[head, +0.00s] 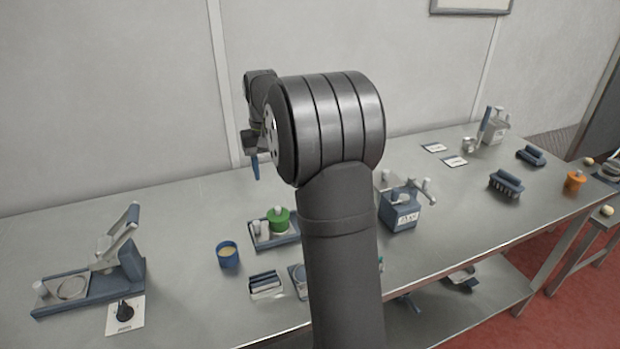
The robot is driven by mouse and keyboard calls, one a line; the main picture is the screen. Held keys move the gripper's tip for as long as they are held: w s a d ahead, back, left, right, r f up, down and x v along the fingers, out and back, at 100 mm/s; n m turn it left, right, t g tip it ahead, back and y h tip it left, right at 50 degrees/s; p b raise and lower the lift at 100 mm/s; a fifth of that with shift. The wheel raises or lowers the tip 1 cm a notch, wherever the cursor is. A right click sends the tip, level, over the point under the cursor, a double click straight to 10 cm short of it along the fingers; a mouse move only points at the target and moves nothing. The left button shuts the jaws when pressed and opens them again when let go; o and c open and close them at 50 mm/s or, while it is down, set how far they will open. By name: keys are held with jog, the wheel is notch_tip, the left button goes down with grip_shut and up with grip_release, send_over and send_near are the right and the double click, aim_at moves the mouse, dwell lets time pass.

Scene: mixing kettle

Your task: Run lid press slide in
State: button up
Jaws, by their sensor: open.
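A device that looks like the lid press (131,262) stands at the left of the table. It has a dark blue base, a grey lever arm raised at a slant, and a flat grey plate with a round ring (72,288) at its left end. A small white knob stands beside the ring. My gripper (255,168) is above the back of the table, right of the press and well apart from it. Its blue fingers point down, and it looks empty. My own arm hides part of the gripper and the middle of the table.
A card with a black knob (125,312) lies in front of the press. A blue cup (228,254), a tray with a green container (278,219) and a blue-grey block (265,285) stand right of it. A blue box device (400,211) is farther right. The back left tabletop is clear.

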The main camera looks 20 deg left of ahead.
aim_at(257, 222)
jog(key=s+a+m, duration=0.3)
jog(key=s+m, duration=0.1)
jog(key=m, duration=1.2)
notch_tip(257, 222, down, 17)
jog(key=shift+f, duration=0.1)
jog(key=shift+w, duration=0.1)
grip_shut()
